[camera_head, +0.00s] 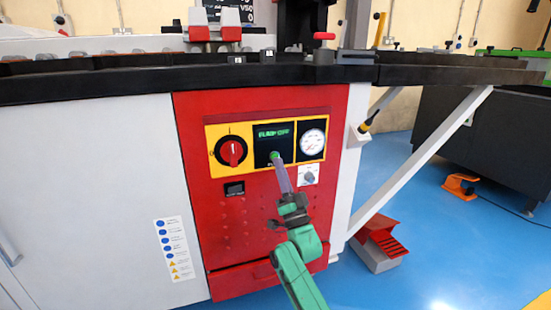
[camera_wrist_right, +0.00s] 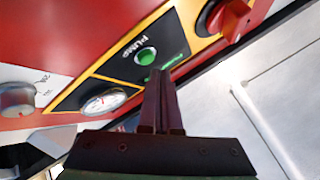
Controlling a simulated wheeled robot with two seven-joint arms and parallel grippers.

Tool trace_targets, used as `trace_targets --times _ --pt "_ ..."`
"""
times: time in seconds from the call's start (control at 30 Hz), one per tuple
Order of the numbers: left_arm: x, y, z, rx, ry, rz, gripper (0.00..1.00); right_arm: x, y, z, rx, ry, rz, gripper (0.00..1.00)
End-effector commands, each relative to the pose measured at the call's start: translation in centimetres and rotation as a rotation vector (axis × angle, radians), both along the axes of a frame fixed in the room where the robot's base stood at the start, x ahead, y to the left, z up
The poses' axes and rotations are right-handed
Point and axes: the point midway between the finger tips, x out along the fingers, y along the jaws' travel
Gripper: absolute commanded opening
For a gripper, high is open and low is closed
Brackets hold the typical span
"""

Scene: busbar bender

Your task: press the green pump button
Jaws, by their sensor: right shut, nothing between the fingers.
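The green pump button (camera_head: 275,154) is on a black plate inside a yellow-framed panel on the red machine front. In the right wrist view the button (camera_wrist_right: 145,56) shows in full beside the word PUMP. My right gripper (camera_head: 279,164) is shut and empty, its fingertips just below the button in the head view. In the right wrist view the closed fingertips (camera_wrist_right: 160,73) are beside the button, slightly lower and to the right. I cannot tell the gap in depth. My left gripper is not in view.
A red rotary switch (camera_head: 232,152) on yellow is left of the button. A round gauge (camera_head: 312,141) is to its right, with a small grey knob (camera_head: 309,176) below. The black table edge (camera_head: 130,80) overhangs above. A red foot pedal (camera_head: 380,242) stands on the blue floor.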

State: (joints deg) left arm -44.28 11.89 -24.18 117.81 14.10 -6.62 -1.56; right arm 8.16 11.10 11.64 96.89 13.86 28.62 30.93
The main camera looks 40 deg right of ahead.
Motion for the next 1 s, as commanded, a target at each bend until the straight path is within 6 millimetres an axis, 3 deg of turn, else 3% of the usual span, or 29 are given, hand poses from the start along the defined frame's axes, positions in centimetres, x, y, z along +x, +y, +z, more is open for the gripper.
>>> trace_targets --times 1.0 --pt "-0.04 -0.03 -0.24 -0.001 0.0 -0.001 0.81 0.8 -0.27 0.03 0.0 0.0 0.0 0.0"
